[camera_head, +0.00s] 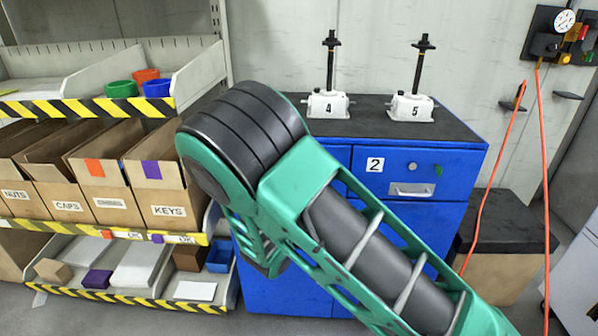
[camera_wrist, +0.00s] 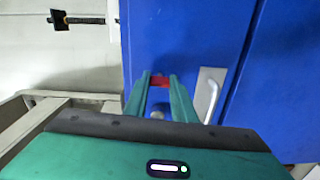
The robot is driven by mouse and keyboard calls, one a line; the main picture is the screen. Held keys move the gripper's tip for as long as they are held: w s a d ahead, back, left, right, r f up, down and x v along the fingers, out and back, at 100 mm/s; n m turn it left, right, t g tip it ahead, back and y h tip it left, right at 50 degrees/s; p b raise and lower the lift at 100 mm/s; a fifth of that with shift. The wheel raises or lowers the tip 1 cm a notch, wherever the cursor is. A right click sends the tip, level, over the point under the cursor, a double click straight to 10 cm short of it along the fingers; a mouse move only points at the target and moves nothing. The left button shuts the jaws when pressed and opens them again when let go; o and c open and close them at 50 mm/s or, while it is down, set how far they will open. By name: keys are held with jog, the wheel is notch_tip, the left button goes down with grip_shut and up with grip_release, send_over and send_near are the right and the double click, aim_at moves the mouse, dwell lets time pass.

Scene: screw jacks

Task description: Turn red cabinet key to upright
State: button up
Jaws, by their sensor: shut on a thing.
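The red key (camera_wrist: 160,82) shows in the wrist view as a small red bar between my fingertips, against the blue cabinet (camera_wrist: 190,40) front. My gripper (camera_wrist: 160,87) is shut on it, with the two green fingers on either side. The wrist view is turned sideways, and most of the key is hidden, so I cannot tell its exact tilt. In the head view the blue cabinet (camera_head: 460,200) stands behind my arm, which hides the red key and my fingertips. A green knob or key (camera_head: 438,170) shows on the cabinet's right drawer.
Two white screw jacks, marked 4 (camera_head: 328,104) and 5 (camera_head: 411,107), stand on the cabinet top. A drawer handle (camera_wrist: 212,95) is close to the right of my fingers in the wrist view. A shelf with cardboard bins (camera_head: 165,190) stands left. An orange hose (camera_head: 543,180) hangs right.

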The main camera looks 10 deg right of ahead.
jog(key=shift+a+f+n, duration=0.15)
jog(key=shift+a+n, duration=0.15)
jog(key=shift+n, duration=0.3)
jog(key=o, duration=1)
jog(key=shift+c, duration=0.2)
jog(key=shift+o, duration=0.5)
jog(key=shift+d, duration=0.1)
jog(key=s+a, duration=0.2)
jog(key=s, duration=0.8)
jog(key=shift+s, duration=0.25)
jog(key=shift+d, duration=0.1)
